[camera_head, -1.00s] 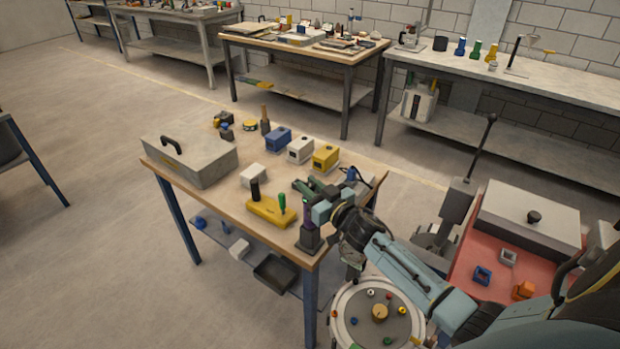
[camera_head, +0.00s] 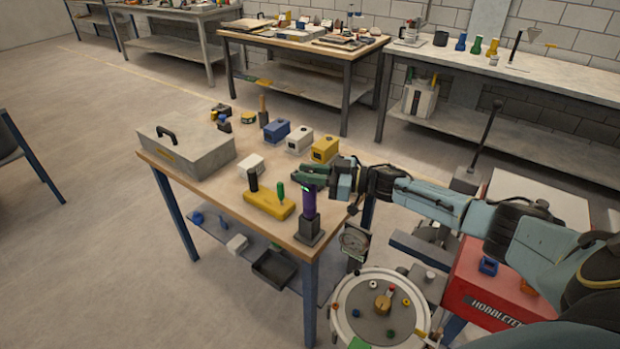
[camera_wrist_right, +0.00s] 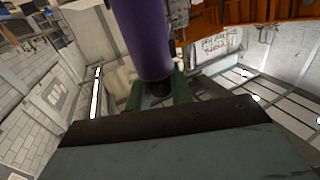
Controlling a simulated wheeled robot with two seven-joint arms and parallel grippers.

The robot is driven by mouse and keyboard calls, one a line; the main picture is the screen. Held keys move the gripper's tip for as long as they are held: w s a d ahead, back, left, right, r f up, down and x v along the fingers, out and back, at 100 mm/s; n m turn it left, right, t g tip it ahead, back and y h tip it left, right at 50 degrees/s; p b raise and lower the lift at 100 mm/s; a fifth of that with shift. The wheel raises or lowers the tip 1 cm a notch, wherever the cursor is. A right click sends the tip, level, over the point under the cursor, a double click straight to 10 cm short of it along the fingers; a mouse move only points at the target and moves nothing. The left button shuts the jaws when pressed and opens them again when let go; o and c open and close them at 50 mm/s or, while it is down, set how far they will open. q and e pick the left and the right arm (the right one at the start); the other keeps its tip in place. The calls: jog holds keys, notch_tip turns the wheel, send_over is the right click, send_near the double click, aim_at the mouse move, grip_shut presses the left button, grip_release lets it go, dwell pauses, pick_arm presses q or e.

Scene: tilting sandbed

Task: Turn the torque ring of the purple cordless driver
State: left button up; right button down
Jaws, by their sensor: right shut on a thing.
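The purple driver (camera_head: 309,202) stands upright in a dark stand (camera_head: 309,232) at the near right corner of the wooden table. My right gripper (camera_head: 309,174) has green fingers and reaches in from the right at the driver's upper end. In the right wrist view, the purple body (camera_wrist_right: 145,38) runs up from a short dark part (camera_wrist_right: 158,88) between the fingers of my right gripper (camera_wrist_right: 158,92). The gripper is shut on that part, which looks like the torque ring. Its markings are hidden. My left gripper is not in view.
A yellow block (camera_head: 268,206) with a black and a green handle lies just left of the driver. A grey case (camera_head: 186,151) fills the table's left. A round tray (camera_head: 345,322) stands below at the front right.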

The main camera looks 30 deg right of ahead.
jog(key=shift+a, duration=0.1)
dwell(0.3)
jog(key=c, duration=1.3)
grip_release()
jog(key=b+v, duration=0.1)
jog(key=v, duration=1.2)
jog(key=shift+d, duration=0.2)
jog(key=shift+s, duration=0.15)
